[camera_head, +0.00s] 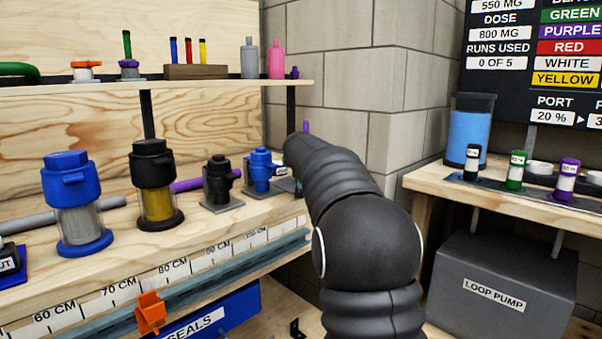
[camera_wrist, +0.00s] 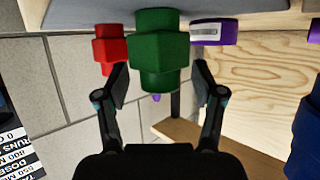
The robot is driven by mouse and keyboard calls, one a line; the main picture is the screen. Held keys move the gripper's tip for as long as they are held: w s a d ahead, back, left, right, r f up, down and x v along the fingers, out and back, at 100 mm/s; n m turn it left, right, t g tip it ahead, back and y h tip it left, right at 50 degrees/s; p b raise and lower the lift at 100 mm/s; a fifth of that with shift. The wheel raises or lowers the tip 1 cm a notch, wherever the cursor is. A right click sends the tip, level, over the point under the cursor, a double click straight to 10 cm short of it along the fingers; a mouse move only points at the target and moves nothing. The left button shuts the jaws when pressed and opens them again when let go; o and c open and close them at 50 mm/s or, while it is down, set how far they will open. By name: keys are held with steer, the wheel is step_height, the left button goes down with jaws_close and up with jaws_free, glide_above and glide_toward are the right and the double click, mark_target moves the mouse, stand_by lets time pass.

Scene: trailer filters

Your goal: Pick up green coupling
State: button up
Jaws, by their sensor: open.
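The green coupling (camera_wrist: 158,50) is in the upper middle of the wrist view, where the scene appears upside down, on a pale surface. My gripper (camera_wrist: 160,80) is open. Its two fingers are spread on either side of the coupling's near end, with visible gaps, and it holds nothing. In the head view my arm covers this spot, so the coupling and gripper cannot be made out there.
A red coupling (camera_wrist: 110,48) stands close beside the green one, near the left finger. In the head view, a blue coupling (camera_head: 262,170) and a black coupling (camera_head: 219,180) stand left of my arm.

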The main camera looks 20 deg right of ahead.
steer(key=shift+c, duration=0.2)
jaws_close()
steer(key=shift+f, duration=0.1)
steer(key=shift+r, duration=0.45)
steer(key=r, duration=0.1)
steer(key=r+p, duration=0.1)
steer(key=r, duration=0.2)
steer(key=shift+s+d, duration=0.25)
steer(key=shift+d, duration=0.1)
steer(key=s+d+r+p, duration=0.1)
steer(key=s+d+r, duration=0.5)
steer(key=s+d, duration=0.1)
steer(key=shift+d+r, duration=0.15)
steer(key=shift+d, duration=0.5)
